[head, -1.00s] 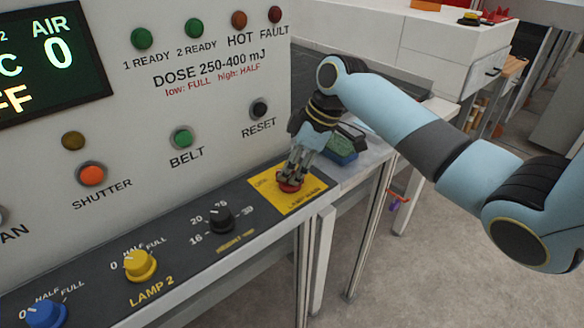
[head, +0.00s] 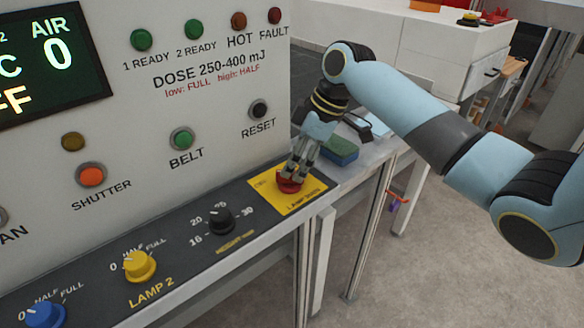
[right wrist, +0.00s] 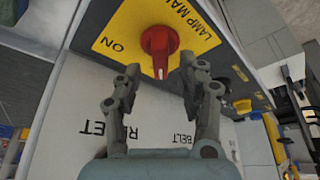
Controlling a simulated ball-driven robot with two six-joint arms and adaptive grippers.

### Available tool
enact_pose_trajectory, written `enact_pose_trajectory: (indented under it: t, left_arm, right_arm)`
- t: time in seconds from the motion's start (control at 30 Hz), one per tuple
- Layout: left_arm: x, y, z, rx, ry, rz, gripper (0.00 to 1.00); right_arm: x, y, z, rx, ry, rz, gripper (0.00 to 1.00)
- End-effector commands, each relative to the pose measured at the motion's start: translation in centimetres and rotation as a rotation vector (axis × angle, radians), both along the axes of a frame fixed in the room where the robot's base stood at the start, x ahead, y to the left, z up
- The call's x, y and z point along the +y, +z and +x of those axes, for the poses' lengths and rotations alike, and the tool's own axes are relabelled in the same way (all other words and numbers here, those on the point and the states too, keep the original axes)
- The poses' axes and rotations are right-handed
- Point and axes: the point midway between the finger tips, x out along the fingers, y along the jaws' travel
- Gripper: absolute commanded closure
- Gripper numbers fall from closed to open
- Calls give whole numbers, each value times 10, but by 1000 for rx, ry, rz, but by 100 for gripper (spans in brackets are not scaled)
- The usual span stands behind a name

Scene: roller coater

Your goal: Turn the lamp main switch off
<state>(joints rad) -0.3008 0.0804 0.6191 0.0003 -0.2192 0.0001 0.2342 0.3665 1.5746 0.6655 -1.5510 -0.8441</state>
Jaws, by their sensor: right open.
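The lamp main switch (head: 290,184) is a red rotary knob on a yellow plate (head: 313,194) at the right end of the sloped control panel. In the right wrist view the red knob (right wrist: 159,45) shows whole, and the word ON can be read on its plate. My right gripper (head: 293,177) is at the knob in the head view, its fingers partly covering it. In the right wrist view my right gripper (right wrist: 157,75) is open, a finger to each side just short of the knob. Whether the fingers touch it I cannot tell. My left gripper is not in view.
On the same panel are a black height knob (head: 219,220), a yellow LAMP 2 knob (head: 140,266) and a blue knob (head: 46,314). The upright face above holds the RESET (head: 259,109) and BELT (head: 182,138) buttons. A green-topped blue block (head: 340,151) lies behind my gripper.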

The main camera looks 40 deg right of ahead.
Motion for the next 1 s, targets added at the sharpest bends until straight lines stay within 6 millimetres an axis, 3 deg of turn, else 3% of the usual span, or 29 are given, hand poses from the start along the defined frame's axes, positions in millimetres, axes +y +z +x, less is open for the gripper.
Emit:
enact_pose_trajectory:
  t: [0.2, 0.4, 0.6, 1.0]
  left_arm:
    - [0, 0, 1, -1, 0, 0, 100]
    - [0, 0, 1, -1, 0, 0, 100]
    - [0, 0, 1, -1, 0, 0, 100]
    - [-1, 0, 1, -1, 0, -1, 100]
  right_arm:
    - [-16, 47, -12, -4, 1, -6, 60]
    - [-26, 78, -20, -1, 1, -4, 60]
    - [-29, 89, -24, 0, 1, -1, 60]
    - [-29, 89, -24, 0, 1, -1, 60]
